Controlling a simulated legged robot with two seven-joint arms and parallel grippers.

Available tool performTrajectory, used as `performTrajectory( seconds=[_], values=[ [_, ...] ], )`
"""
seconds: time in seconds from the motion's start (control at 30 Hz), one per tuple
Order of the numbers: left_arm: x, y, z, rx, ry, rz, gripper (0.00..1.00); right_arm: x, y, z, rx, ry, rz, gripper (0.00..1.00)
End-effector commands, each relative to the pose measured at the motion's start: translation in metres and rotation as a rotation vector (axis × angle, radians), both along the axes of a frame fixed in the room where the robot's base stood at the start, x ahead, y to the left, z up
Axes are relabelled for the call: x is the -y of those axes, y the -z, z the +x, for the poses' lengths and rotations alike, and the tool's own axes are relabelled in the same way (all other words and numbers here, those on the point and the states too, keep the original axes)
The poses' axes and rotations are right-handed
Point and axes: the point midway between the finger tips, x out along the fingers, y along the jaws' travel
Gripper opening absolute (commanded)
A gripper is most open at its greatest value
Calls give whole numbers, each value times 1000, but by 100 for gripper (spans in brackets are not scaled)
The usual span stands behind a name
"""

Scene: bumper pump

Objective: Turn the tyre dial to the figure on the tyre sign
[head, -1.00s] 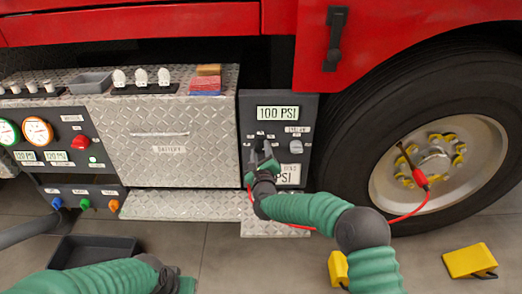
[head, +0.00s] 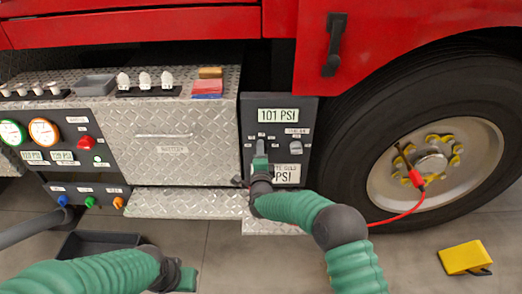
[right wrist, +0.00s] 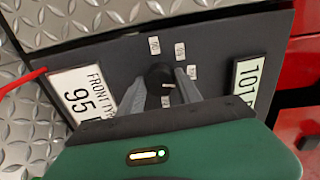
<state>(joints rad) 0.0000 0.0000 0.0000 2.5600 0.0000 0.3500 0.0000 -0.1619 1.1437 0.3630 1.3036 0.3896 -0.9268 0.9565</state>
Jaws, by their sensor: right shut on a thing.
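The tyre dial (right wrist: 158,75) is a dark round knob on the black panel, with small white labels around it. My right gripper (right wrist: 165,88) is shut on it, one finger on each side. In the head view, my right gripper (head: 261,152) covers most of the dial. The display (head: 278,115) above reads 101 PSI. The tyre sign (right wrist: 86,95) shows "FRONT TY…" and 95 in the right wrist view; in the head view my gripper partly covers the sign (head: 287,174). My left gripper (head: 182,277) is low at the bottom; its fingers are not clear.
A second, grey knob (head: 296,148) sits on the panel right of the dial. A red hose (head: 405,214) runs to the wheel (head: 436,165). A diamond-plate step (head: 185,201) lies below. A yellow chock (head: 465,257) and a dark tray (head: 98,243) are on the floor.

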Motion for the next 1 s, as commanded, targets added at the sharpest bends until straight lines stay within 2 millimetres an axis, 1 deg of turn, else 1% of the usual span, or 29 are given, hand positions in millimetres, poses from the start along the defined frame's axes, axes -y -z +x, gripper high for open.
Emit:
performTrajectory(
  seconds=[0.03, 0.7, 1.0],
  values=[
    [0, -4, 0, 0, 0, 0, 36, -4, 4, -2, -12, -7, -42, 1],
    [0, -25, 0, 0, 0, 0, 36, -5, 10, -3, -14, -12, -670, 1],
    [0, -29, 0, 0, 0, 0, 36, -4, 13, -3, -14, -14, -881, 1]
  ],
)
